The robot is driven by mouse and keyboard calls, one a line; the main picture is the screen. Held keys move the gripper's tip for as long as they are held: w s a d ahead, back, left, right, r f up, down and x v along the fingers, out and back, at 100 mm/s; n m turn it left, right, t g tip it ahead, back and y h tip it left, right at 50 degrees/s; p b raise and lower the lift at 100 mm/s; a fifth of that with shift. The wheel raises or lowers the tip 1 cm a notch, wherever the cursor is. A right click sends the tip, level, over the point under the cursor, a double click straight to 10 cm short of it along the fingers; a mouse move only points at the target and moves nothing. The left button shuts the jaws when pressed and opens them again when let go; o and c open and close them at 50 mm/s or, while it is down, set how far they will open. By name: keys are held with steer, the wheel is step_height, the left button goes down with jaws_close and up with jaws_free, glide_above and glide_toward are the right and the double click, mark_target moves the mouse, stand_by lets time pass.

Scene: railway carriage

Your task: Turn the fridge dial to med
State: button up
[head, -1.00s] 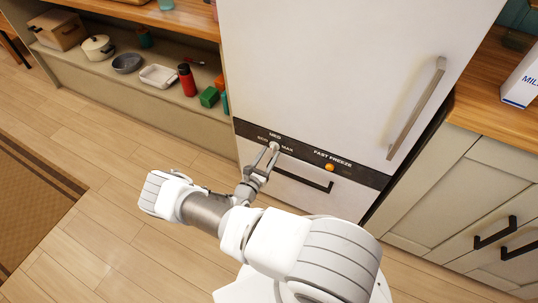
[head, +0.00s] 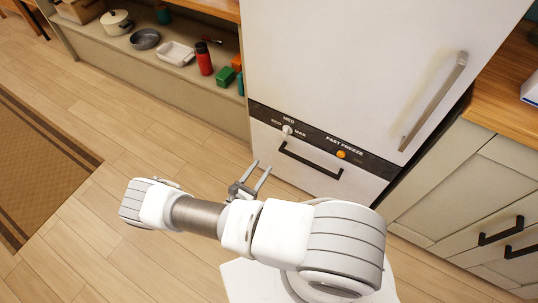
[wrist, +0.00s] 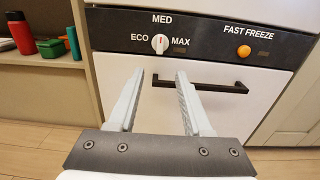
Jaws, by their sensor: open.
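The fridge dial (head: 287,130) is a small white knob on the dark control strip, with ECO to its left, MED above and MAX to its right. In the wrist view the dial (wrist: 160,44) stands with its grip bar about upright and a small red mark, seemingly pointing up at MED. My gripper (head: 261,166) is open and empty, below and in front of the strip, apart from the dial. In the wrist view its fingers (wrist: 159,74) point toward the strip, with the dial beyond and between them.
An orange FAST FREEZE button (head: 341,154) is right of the dial. A black drawer handle (head: 310,161) is just below the strip. A tall metal door handle (head: 433,101) is above right. A shelf (head: 160,75) with pots and a red bottle (head: 204,58) is left.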

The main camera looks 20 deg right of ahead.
steer(key=shift+v, duration=1.2)
step_height(320, 180, up, 27)
steer(key=m+g+y, duration=0.4)
steer(key=m+g, duration=0.8)
steer(key=m, duration=0.4)
steer(key=s+r+m+t+y, duration=0.3)
steer(key=s+r+m+y, duration=0.3)
steer(key=r, duration=0.6)
steer(key=s+r+m+t+y, duration=0.35)
steer(key=s+r, duration=0.45)
steer(key=r, duration=0.3)
step_height(320, 180, up, 14)
steer(key=p, duration=1.3)
steer(key=shift+d+y+p, duration=0.2)
steer(key=shift+y+p, duration=0.15)
